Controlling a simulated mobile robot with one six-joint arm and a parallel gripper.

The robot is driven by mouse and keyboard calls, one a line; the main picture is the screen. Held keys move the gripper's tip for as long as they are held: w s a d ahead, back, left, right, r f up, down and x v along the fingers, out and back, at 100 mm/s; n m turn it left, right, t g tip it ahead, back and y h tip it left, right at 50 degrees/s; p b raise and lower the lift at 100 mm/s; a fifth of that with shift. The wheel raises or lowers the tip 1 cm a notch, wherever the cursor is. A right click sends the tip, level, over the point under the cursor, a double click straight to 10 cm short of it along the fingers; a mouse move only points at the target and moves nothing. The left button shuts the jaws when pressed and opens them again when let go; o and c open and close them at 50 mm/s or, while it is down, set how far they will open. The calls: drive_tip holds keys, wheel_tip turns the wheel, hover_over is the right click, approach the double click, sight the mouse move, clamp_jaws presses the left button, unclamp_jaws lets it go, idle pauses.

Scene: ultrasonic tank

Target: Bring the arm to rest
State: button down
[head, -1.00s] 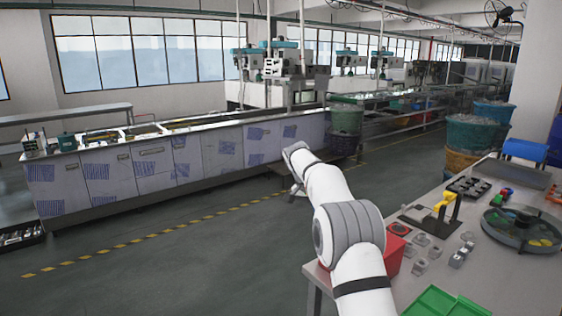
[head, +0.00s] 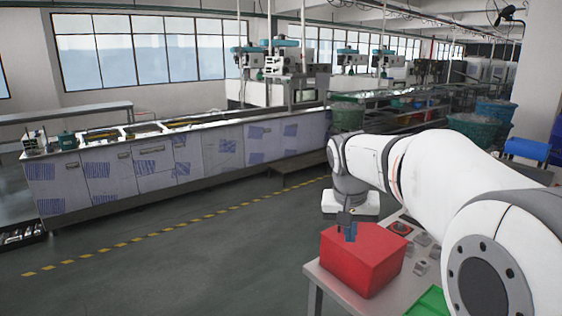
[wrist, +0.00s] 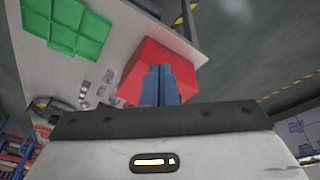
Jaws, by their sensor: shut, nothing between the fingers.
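My gripper (head: 350,234) hangs from my white arm at the table's near left corner. Its blue fingers (wrist: 160,70) are together in the wrist view, with nothing between them. In the head view the fingertips overlap the far side of a red box (head: 372,268). The box also shows behind the fingers in the wrist view (wrist: 133,78). I cannot tell whether the fingertips touch it or are just apart from it.
The grey worktable (head: 330,285) carries a green tray (head: 430,302), also in the wrist view (wrist: 68,25), and several small metal parts. My arm hides much of the table. Open floor (head: 200,255) lies to the left, before a long tank bench (head: 100,180).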

drive_tip(key=s+f+n, duration=0.1)
drive_tip(key=s+f, duration=0.3)
drive_tip(key=s, duration=0.7)
drive_tip(key=s+f+n+y, duration=0.1)
drive_tip(key=s+f, duration=0.3)
drive_tip(key=s, duration=0.8)
drive_tip(key=shift+a+n+t+y, duration=0.2)
drive_tip(key=shift+n+t+y, duration=0.1)
drive_tip(key=shift+n+t, duration=0.15)
drive_tip(key=shift+f, duration=0.1)
